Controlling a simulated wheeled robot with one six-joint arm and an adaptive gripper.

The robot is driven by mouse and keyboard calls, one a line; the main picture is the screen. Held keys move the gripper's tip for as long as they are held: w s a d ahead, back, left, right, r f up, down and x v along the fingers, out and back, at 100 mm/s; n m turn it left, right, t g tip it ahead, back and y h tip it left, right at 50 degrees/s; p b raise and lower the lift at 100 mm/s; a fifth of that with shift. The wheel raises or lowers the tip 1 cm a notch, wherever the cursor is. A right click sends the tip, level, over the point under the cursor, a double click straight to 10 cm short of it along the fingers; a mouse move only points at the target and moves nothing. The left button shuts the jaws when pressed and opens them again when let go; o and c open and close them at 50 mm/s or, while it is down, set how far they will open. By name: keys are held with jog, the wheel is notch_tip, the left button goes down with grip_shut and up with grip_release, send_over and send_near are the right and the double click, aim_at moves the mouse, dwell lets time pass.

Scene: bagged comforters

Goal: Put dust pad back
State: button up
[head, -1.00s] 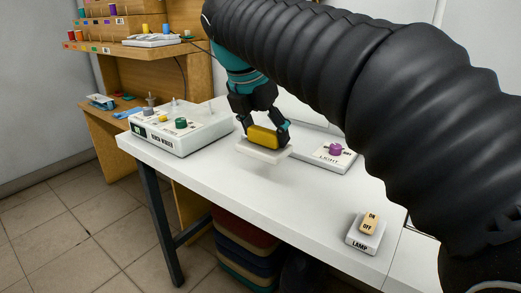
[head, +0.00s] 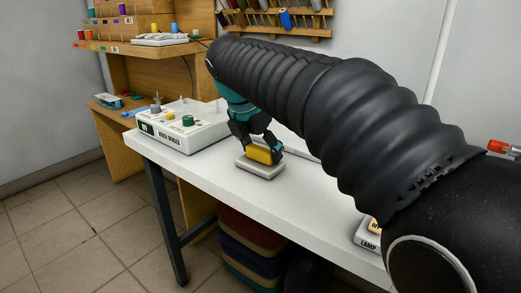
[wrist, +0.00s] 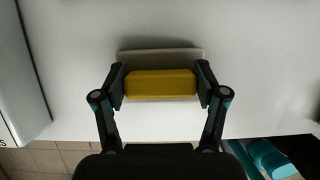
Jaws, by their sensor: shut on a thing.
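The dust pad has a yellow grip block (head: 259,154) on a pale flat base (head: 258,171). It is low at the white table (head: 213,171), near the front edge. It looks level; whether its base fully touches the tabletop I cannot tell for sure. My gripper (head: 261,151) points down and is shut on the yellow block. In the wrist view my gripper (wrist: 160,86) has one finger against each end of the yellow block (wrist: 160,84). The pale base (wrist: 160,56) shows beyond the block there, with a shadow around its far edge.
A white bench winder (head: 182,125) with knobs stands left of the pad. A lamp switch (head: 367,236) at the lower right is partly hidden by my arm. A wooden shelf unit (head: 150,62) stands behind. Folded cushions (head: 250,245) are stacked under the table.

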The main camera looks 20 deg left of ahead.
jog(key=shift+f, duration=0.1)
jog(key=o, duration=1.3)
jog(key=shift+c, duration=0.2)
jog(key=p+v, duration=0.2)
jog(key=v, duration=1)
jog(key=shift+p, duration=0.4)
